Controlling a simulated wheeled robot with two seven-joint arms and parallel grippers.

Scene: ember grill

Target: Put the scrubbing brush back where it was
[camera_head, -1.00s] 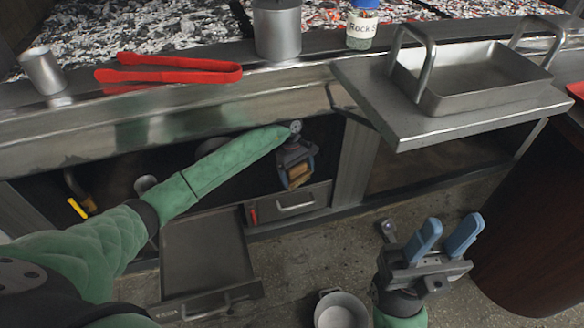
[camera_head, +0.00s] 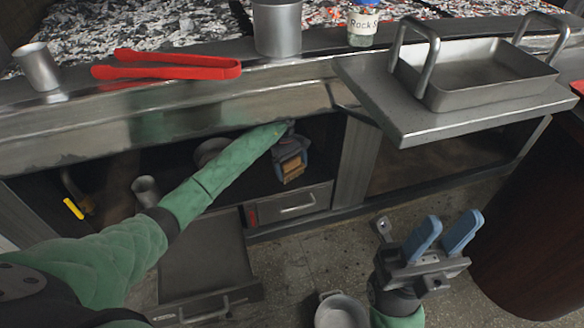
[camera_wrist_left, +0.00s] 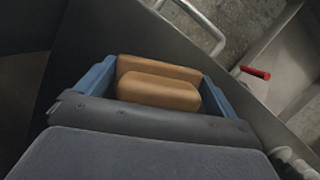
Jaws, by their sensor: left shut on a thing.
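The scrubbing brush (camera_head: 291,170) shows as a brown wooden block inside the open compartment under the grill counter. My left gripper (camera_head: 290,161) reaches into this compartment above the drawer and is shut on the brush. In the left wrist view the brown brush (camera_wrist_left: 158,88) sits between the blue fingers. Its bristles are hidden, and I cannot tell whether it touches the compartment floor. My right gripper (camera_head: 443,238) is open and empty above the floor at the right.
A drawer (camera_head: 297,202) with a metal handle lies just below the brush. A metal cup (camera_head: 146,190) and a bowl (camera_head: 208,150) stand further left in the compartment. Red tongs (camera_head: 165,70) lie on the counter. A side shelf (camera_head: 420,127) holds a metal tray (camera_head: 480,85).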

